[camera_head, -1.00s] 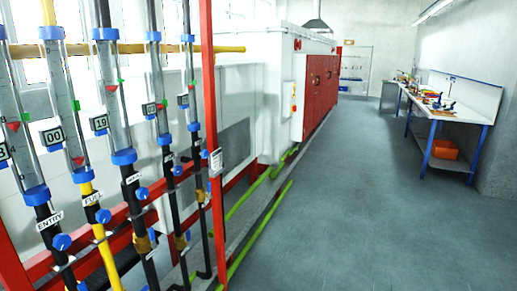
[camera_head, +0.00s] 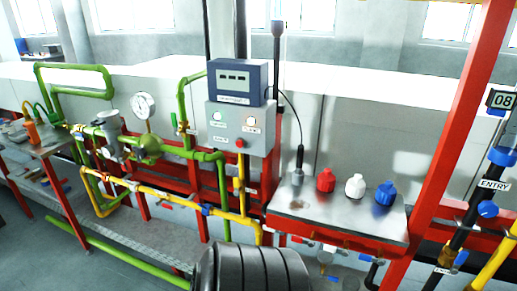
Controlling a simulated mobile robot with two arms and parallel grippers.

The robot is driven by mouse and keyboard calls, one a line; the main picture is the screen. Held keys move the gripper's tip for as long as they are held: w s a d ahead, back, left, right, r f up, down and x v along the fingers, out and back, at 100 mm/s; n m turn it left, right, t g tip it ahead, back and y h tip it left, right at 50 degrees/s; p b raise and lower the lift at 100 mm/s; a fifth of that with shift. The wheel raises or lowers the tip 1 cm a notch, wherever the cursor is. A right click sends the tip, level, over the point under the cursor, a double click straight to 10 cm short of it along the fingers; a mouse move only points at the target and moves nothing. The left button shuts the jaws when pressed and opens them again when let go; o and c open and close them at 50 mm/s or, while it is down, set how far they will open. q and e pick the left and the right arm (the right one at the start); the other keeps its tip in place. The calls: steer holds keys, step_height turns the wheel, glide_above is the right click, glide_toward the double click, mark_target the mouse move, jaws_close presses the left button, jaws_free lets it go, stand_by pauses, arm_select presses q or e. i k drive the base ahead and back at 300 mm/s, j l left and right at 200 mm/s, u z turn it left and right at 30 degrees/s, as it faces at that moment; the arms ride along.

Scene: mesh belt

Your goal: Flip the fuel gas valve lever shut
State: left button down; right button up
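A yellow pipe (camera_head: 165,194) runs low along the red frame, below green pipework, and joins an upright yellow pipe (camera_head: 241,190) under the grey control box. Small valve fittings sit on the low yellow pipe, one with blue (camera_head: 205,210). A small red piece, perhaps a lever, shows near it (camera_head: 165,206). I cannot tell which one is the fuel gas valve lever, or its position.
A pressure gauge (camera_head: 143,105) stands on the green pipe. The control box (camera_head: 240,128) carries a blue display unit (camera_head: 237,82). A metal shelf (camera_head: 340,215) holds red, white and blue knobs. Floor shows at lower left.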

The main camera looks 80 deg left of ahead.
mark_target(169, 207)
steer(key=u, duration=0.9)
steer(key=j+u, duration=0.1)
steer(key=u, duration=0.75)
steer(key=i+u, duration=0.1)
steer(key=u, duration=1.7)
steer(key=i+l, duration=0.05)
